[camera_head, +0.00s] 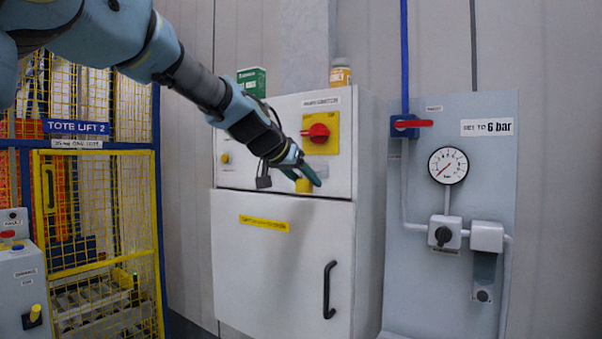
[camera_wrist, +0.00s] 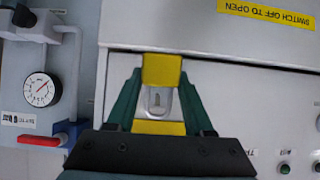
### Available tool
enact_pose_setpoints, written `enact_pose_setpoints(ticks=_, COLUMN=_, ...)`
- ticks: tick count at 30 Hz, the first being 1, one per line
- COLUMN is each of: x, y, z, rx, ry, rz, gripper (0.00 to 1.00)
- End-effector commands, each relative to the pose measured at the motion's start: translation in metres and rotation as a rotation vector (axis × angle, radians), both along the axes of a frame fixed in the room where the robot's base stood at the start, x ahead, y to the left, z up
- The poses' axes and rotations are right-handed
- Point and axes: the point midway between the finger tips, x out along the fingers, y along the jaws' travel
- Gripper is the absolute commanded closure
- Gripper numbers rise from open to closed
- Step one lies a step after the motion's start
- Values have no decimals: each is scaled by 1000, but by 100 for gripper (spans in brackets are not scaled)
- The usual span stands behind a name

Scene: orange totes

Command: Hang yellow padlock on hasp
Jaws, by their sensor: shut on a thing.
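The yellow padlock (camera_head: 304,186) is at my gripper's tip, in front of the seam between the cabinet's upper panel and its door. In the wrist view its yellow body (camera_wrist: 161,70) lies between the teal fingers. My gripper (camera_head: 308,177) is shut on it, and its fingers (camera_wrist: 160,90) flank it on both sides. A grey plate with a slot (camera_wrist: 158,101) shows between the fingers, and I cannot tell if it is the hasp. A second yellow patch (camera_wrist: 158,127) is beside it. The shackle is not clearly seen, nor whether it touches the hasp.
A red rotary switch (camera_head: 318,132) on a yellow plate is on the upper panel. A dark padlock-like shape (camera_head: 263,178) is left of my gripper. The door has a black handle (camera_head: 330,290). A pressure gauge board (camera_head: 475,250) is right; a yellow mesh cage (camera_head: 100,210) is left.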

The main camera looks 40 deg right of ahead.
Motion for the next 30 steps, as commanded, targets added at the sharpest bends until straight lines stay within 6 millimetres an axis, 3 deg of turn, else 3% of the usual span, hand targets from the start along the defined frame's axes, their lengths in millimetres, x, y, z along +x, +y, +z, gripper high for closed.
enact_pose_setpoints(ticks=18, x=7, y=-29, z=-8, rx=0, ry=0, rz=0, gripper=97)
enact_pose_setpoints(ticks=30, x=9, y=-35, z=-14, rx=-1, ry=0, rz=0, gripper=97)
